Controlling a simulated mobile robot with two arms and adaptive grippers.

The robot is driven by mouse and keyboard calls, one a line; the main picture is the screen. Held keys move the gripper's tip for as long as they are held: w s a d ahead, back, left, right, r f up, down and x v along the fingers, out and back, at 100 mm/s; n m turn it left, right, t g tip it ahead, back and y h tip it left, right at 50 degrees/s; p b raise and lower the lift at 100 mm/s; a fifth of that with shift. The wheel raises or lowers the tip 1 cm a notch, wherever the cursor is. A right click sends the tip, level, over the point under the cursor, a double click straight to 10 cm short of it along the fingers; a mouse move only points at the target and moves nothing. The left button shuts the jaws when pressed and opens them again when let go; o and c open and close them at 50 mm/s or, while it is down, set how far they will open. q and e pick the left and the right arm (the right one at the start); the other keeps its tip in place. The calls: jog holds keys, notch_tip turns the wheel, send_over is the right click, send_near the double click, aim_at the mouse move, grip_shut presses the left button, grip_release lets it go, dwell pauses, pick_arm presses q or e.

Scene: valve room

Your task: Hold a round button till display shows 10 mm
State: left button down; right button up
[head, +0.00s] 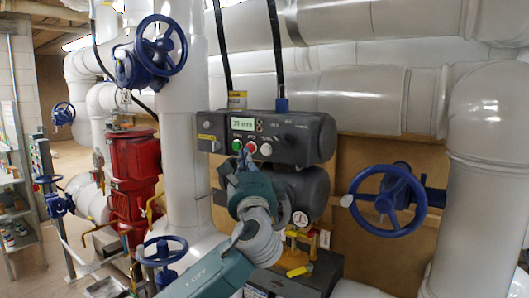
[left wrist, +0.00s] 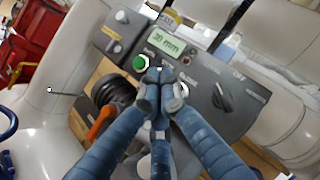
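A dark grey control box (head: 318,132) has a small lit display (head: 243,124). The display (left wrist: 167,43) seems to read 30 mm in the left wrist view. Below it are a green round button (head: 237,145), a red one (head: 251,147) and a white one (head: 266,149). My left gripper (head: 245,161) is shut and empty, its tips just below the red button. In the left wrist view the gripper's tips (left wrist: 160,76) meet between the green button (left wrist: 139,62) and the white button (left wrist: 183,88), covering the red one. I cannot tell whether they touch it. My right gripper is not in view.
A dark knob (left wrist: 222,96) sits right of the buttons. A pressure gauge (head: 300,218) is below the box. A blue handwheel (head: 387,201) stands at right, and a large white pipe (head: 182,135) runs vertically at left. A red unit (head: 133,165) is farther left.

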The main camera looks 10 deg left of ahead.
aim_at(266, 150)
pick_arm(q)
jog(key=shift+w+d+b, duration=0.1)
jog(key=shift+w+d, duration=0.25)
jog(key=shift+w, duration=0.55)
jog(key=shift+w+d+b, duration=0.1)
jog(key=shift+w+d, duration=0.2)
jog(key=shift+w, duration=0.65)
jog(key=shift+w+d+b, duration=0.1)
jog(key=shift+w+d, duration=0.25)
jog(key=shift+w, duration=0.55)
jog(key=shift+w, duration=0.1)
jog(key=shift+w+d, duration=0.15)
jog(key=shift+w, duration=0.1)
